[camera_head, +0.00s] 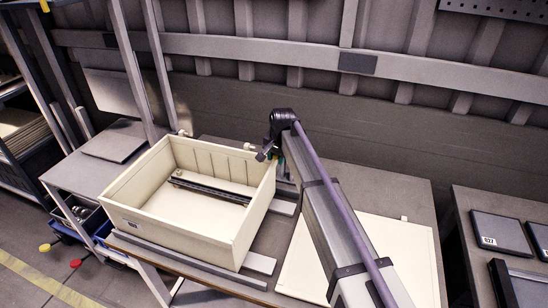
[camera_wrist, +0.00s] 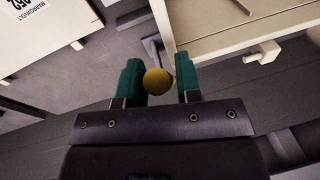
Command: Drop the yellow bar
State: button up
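The yellow bar (camera_wrist: 158,81) shows in the wrist view as a round yellow end between the two green fingertips of my gripper (camera_wrist: 160,83). The fingers stand about one bar-width apart and appear closed on it; the rest of its length is hidden. In the head view my gripper (camera_head: 272,155) is at the right rim of a cream bin, small and mostly hidden by my arm. A small patch of yellow shows beside it there.
The open cream bin (camera_head: 180,229) stands on the workbench and holds a dark rail-like piece (camera_head: 210,190). A pale flat panel (camera_head: 385,245) lies under my arm. Dark numbered boxes (camera_head: 500,232) sit on a bench at the right. A grey wall runs behind.

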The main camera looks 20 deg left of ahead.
jog(key=shift+o, duration=1.4)
jog(key=shift+r, duration=0.15)
notch_tip(320, 180, up, 10)
jog(key=s+d+p, duration=0.1)
jog(key=p, duration=0.9)
jog(key=shift+s+d+r+p, duration=0.2)
jog(key=shift+s+d+p, duration=0.05)
jog(key=shift+s+p, duration=0.05)
